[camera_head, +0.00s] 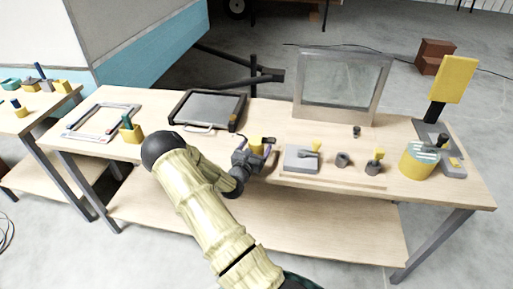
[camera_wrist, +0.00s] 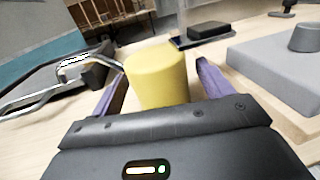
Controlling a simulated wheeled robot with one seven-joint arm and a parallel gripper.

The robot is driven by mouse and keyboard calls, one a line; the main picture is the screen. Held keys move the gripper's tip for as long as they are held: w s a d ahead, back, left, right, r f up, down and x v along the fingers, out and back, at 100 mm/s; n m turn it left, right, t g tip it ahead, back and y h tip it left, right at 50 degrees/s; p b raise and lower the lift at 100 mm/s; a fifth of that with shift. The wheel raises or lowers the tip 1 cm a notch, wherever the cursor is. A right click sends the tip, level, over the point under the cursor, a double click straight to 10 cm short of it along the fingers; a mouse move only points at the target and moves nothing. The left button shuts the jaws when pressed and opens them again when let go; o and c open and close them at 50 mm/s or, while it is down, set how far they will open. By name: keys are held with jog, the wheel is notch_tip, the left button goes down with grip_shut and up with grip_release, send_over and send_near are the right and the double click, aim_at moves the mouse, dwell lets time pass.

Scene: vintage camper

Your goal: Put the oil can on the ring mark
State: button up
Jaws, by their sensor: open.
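A plain yellow, slightly tapered can (camera_wrist: 157,76) stands upright on the bench between the purple fingers of my gripper (camera_wrist: 160,70) in the wrist view. I take it for the oil can, but no spout shows. In the head view its yellow top (camera_head: 255,141) shows beyond my gripper (camera_head: 257,146), partly hidden by it. The fingers are open, one on each side, with a gap visible at the right finger. The lower part of the can is hidden by my gripper. I cannot make out a ring mark on the bench.
A grey block (camera_head: 300,158), a dark cup (camera_head: 343,160) and a small yellow-topped pot (camera_head: 374,167) stand right of my gripper. A black-framed tray (camera_head: 207,108) lies behind left. Bare bench lies front left.

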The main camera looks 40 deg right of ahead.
jog(key=shift+w+a, duration=0.1)
jog(key=shift+w, duration=0.05)
jog(key=shift+s+d, duration=0.2)
jog(key=shift+s, duration=0.05)
jog(key=shift+c, duration=1.1)
jog(key=shift+a, duration=0.1)
jog(key=c, duration=0.7)
jog(key=shift+w+a, duration=0.1)
jog(key=c, duration=0.3)
jog(key=shift+r, duration=0.1)
notch_tip(320, 180, up, 10)
jog(key=shift+f, duration=0.1)
